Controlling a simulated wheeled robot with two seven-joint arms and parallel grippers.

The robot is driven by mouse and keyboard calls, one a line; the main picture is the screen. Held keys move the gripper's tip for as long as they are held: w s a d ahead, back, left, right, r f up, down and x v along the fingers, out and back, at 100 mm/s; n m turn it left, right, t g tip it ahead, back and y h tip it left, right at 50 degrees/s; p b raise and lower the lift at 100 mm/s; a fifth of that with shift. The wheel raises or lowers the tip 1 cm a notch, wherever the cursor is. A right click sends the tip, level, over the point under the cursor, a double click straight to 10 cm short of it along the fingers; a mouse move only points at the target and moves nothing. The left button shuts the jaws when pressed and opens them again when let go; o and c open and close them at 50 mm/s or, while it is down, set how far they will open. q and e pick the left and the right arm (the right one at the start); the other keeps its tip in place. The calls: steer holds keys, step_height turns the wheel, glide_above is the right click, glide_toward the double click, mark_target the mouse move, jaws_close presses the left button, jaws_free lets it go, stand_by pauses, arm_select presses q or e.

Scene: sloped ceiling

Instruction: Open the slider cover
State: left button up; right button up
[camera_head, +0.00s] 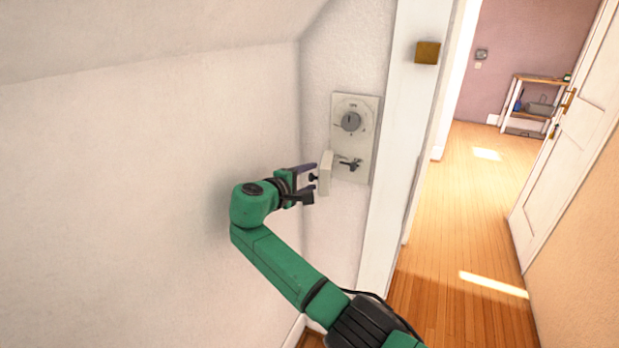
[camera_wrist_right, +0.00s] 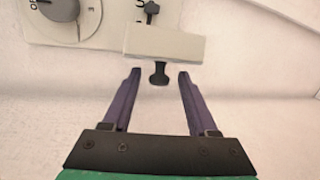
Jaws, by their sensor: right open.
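A pale wall panel (camera_head: 366,158) carries a round grey dial (camera_head: 350,121) above and a dark lever-like fitting (camera_head: 350,164) below. A white, block-like cover (camera_head: 326,173) stands out from the panel's lower left. In the right wrist view, the cover (camera_wrist_right: 165,43) is ahead of the fingertips, with a dark knob (camera_wrist_right: 159,75) on its near side. My right gripper (camera_head: 312,181) is open, just left of the cover. In the right wrist view, its purple fingers (camera_wrist_right: 159,80) are on either side of the knob, with gaps on both sides. My left gripper is out of view.
A white door frame with a brass-coloured block (camera_head: 427,52) is right of the panel. Beyond it are a wooden floor, an open white door (camera_head: 570,130) and a shelf (camera_head: 535,105). A sloped ceiling is above the left wall.

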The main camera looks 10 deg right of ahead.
steer(key=p+v, duration=0.4)
steer(key=v, duration=0.7)
steer(key=shift+s+a+p, duration=0.2)
steer(key=shift+p, duration=0.1)
steer(key=s+d+f+n+g+y, duration=0.1)
steer(key=d+f+g+y, duration=0.1)
steer(key=f, duration=1.1)
steer(key=s+d+f+n+g+y, duration=0.1)
steer(key=d+f+y, duration=0.15)
steer(key=f, duration=1.05)
steer(key=s+d+f+m+g+y, duration=0.1)
steer(key=s+d+f+g+y, duration=0.1)
steer(key=s+f, duration=0.6)
steer(key=s+d+f+m+g+y, duration=0.15)
steer(key=s+f, duration=0.35)
steer(key=f, duration=0.7)
steer(key=s+d+f+m+g+y, duration=0.1)
steer(key=s+f, duration=0.4)
steer(key=s, duration=0.6)
steer(key=s+d+f+m+g+y, duration=0.1)
steer(key=s+d+f+m, duration=0.2)
steer(key=s+d, duration=0.3)
steer(key=s+d+f+m+g+y, duration=0.1)
steer(key=s+d+f+m, duration=0.2)
steer(key=s, duration=1.3)
step_height(320, 180, down, 4)
steer(key=shift+d+r, duration=0.2)
steer(key=shift+d, duration=0.4)
